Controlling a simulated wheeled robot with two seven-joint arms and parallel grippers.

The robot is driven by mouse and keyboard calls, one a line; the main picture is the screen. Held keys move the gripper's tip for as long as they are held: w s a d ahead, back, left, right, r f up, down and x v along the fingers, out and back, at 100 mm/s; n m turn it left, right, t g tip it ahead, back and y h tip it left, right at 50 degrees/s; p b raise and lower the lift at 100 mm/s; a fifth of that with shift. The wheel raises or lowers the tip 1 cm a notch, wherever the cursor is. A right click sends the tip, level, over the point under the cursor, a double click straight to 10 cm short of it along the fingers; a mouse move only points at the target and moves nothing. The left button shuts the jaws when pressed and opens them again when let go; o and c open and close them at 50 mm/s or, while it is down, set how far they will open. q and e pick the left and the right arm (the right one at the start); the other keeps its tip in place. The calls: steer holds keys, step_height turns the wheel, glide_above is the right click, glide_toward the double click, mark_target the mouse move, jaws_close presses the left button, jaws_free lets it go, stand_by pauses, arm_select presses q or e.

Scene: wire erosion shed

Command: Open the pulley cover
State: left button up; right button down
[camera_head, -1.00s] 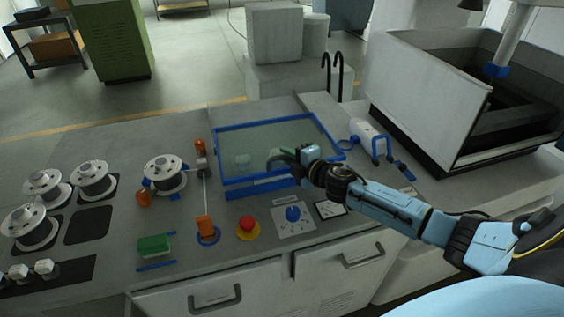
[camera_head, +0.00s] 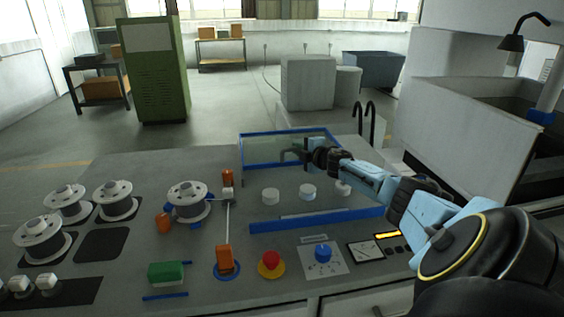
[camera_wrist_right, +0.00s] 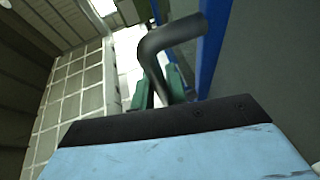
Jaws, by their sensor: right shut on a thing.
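The pulley cover (camera_head: 253,163) is a clear pane in a blue frame. It stands raised at the back of its opening, with small white pulleys (camera_head: 307,191) uncovered in front of it. My right gripper (camera_head: 290,152) is at the cover's pane, its fingers small and partly hard to make out. In the right wrist view, its green fingers (camera_wrist_right: 160,92) are shut on a dark bent handle (camera_wrist_right: 172,40) beside the blue frame (camera_wrist_right: 212,45). My left gripper is not in view.
Wire spools (camera_head: 118,199) stand on the bench at the left. A red button (camera_head: 271,261), a blue knob (camera_head: 322,251) and a green block (camera_head: 166,272) lie along the front. A large machine tank (camera_head: 455,125) is at the right.

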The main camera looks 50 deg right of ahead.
steer(key=shift+w+d, duration=0.15)
steer(key=shift+d, duration=0.15)
steer(key=shift+r, duration=0.25)
steer(key=c, duration=1.7)
jaws_free()
steer(key=shift+w, duration=0.1)
steer(key=o, duration=0.3)
steer(key=shift+w+d+f, duration=0.1)
steer(key=shift+w+f, duration=0.05)
steer(key=shift+f, duration=0.05)
steer(key=shift+s, duration=0.2)
